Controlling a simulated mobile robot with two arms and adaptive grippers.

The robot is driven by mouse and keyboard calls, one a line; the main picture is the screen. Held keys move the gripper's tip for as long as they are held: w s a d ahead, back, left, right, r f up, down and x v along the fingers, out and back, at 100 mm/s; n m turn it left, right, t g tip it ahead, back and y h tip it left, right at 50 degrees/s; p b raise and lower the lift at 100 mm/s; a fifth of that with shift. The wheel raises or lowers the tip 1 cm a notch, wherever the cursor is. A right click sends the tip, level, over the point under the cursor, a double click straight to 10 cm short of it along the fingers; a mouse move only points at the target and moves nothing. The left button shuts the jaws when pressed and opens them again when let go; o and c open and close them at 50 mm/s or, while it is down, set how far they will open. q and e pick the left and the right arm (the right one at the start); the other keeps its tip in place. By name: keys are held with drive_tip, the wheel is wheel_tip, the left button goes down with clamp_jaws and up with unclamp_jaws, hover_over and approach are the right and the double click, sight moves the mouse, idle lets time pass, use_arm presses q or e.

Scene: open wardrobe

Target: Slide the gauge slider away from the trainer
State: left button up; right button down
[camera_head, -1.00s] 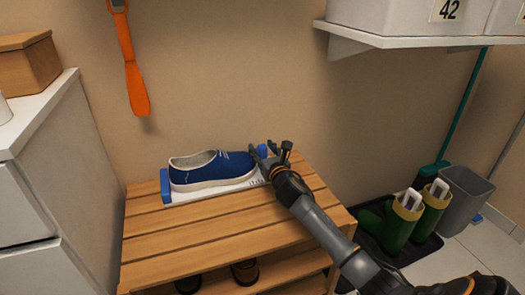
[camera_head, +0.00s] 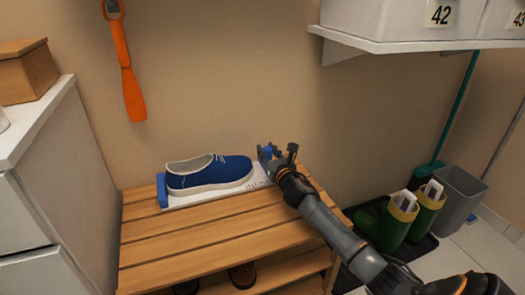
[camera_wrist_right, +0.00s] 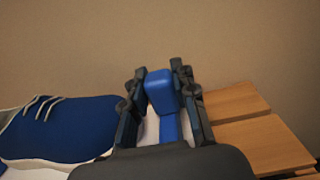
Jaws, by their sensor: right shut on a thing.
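The blue trainer (camera_head: 212,172) with a white sole lies on the white foot gauge (camera_head: 205,199) on the slatted bench; its toe points right. It also shows at the left of the right wrist view (camera_wrist_right: 60,128). The gauge has a blue heel stop (camera_head: 162,190) at its left end. The blue gauge slider (camera_wrist_right: 172,98) stands between the fingers of my right gripper (camera_head: 278,157), which is shut on it. A gap with scale marks lies between the toe and the slider. My left gripper is not in view.
The wooden bench (camera_head: 190,250) has bare slats in front of the gauge, with dark shoes below. A white cabinet (camera_head: 60,150) stands at the left. An orange shoehorn (camera_head: 130,80) hangs on the wall. Green boots (camera_head: 425,218) stand right of the bench, below a shelf (camera_head: 400,45).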

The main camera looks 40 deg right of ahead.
drive_tip(key=c, duration=1.4)
unclamp_jaws()
drive_tip(key=shift+d, duration=0.25)
drive_tip(key=o, duration=0.4)
drive_tip(key=shift+s+d, duration=0.1)
drive_tip(key=shift+c, duration=0.2)
drive_tip(key=v, duration=1.2)
